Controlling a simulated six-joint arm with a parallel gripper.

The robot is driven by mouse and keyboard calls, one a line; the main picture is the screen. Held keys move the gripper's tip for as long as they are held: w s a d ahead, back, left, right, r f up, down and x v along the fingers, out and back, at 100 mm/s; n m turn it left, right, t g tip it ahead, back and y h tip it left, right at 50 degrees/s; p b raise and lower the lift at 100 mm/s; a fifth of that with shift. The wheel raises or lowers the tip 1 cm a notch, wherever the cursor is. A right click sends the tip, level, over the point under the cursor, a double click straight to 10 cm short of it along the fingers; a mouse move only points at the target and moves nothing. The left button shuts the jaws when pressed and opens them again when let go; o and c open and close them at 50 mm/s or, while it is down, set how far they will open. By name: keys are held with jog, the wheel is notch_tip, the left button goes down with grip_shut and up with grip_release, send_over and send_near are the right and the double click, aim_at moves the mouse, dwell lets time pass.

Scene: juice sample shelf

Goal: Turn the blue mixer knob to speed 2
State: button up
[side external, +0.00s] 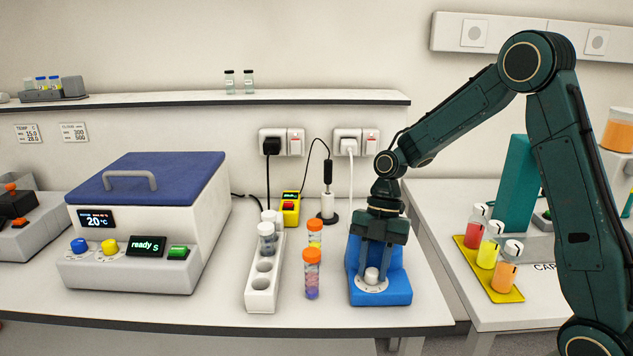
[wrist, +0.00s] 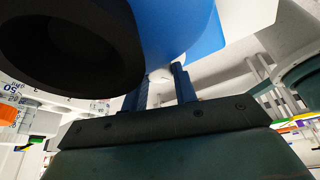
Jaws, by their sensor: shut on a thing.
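The blue mixer (side external: 398,288) stands on the bench at centre right. Its pale knob (side external: 371,276) sits on a white dial on the front face. My gripper (side external: 372,268) comes down from above in front of the mixer, its two fingers on either side of the knob, shut on it. The wrist view shows my gripper (wrist: 161,78) with a bit of the white knob between the fingertips, the blue mixer body (wrist: 190,30) and a dark round part at the left. The dial marks are too small to read, so the speed setting cannot be told.
Left of the mixer are two orange-capped tubes (side external: 312,258) and a white tube rack (side external: 263,285). A blue-lidded bath (side external: 150,180) stands further left. A yellow tray (side external: 488,268) of bottles is on the right bench. Bench in front of the mixer is narrow.

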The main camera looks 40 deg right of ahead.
jog(key=shift+m+t, duration=0.3)
jog(key=shift+m, duration=0.4)
jog(key=o, duration=1)
jog(key=shift+r, duration=0.1)
jog(key=v, duration=1.3)
jog(key=shift+d+r, duration=0.25)
